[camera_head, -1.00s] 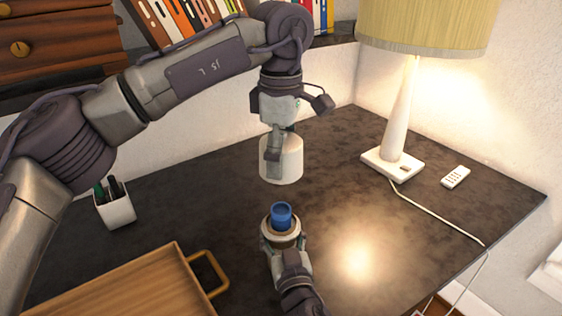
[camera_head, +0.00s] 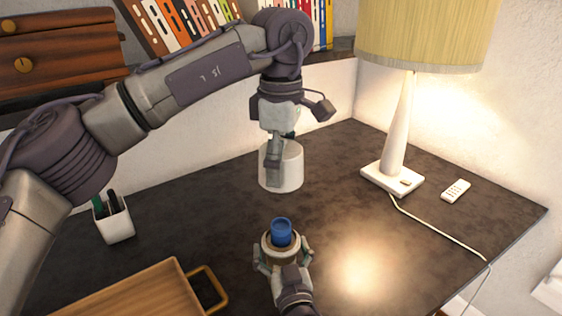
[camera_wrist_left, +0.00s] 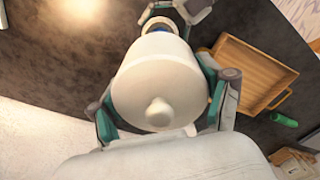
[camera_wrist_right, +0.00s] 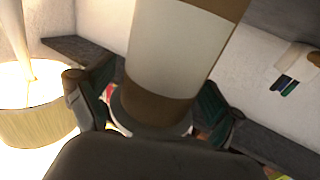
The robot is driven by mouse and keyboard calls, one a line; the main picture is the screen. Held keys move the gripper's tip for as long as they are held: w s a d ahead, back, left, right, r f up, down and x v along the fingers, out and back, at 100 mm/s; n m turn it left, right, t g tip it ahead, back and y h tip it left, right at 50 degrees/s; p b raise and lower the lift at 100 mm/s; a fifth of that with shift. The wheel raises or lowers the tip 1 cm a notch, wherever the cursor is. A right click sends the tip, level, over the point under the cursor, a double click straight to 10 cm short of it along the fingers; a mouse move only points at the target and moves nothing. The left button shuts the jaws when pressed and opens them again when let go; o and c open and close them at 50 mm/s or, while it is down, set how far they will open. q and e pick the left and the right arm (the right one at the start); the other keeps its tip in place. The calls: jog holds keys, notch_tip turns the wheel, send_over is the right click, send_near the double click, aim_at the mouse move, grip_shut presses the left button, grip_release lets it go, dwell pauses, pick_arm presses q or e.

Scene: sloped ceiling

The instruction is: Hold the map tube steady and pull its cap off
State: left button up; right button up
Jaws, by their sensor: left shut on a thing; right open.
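The white cap (camera_head: 288,175) is off the map tube and held above it with a clear gap; it also fills the middle of the left wrist view (camera_wrist_left: 150,85). My left gripper (camera_head: 273,160) is shut on the cap. The map tube (camera_head: 267,251) is seen nearly end-on below, with a blue roll (camera_head: 281,232) showing in its open mouth. In the right wrist view the tube has brown and white bands (camera_wrist_right: 177,50). My right gripper (camera_head: 283,258) is open, its fingers spread on either side of the tube. The tube's lower end is hidden in the head view.
A wooden tray (camera_head: 135,292) with a handle lies at the front left. A pen cup (camera_head: 114,222) stands behind it. The dark desk around the tube is mostly clear.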

jog(key=v, duration=1.2)
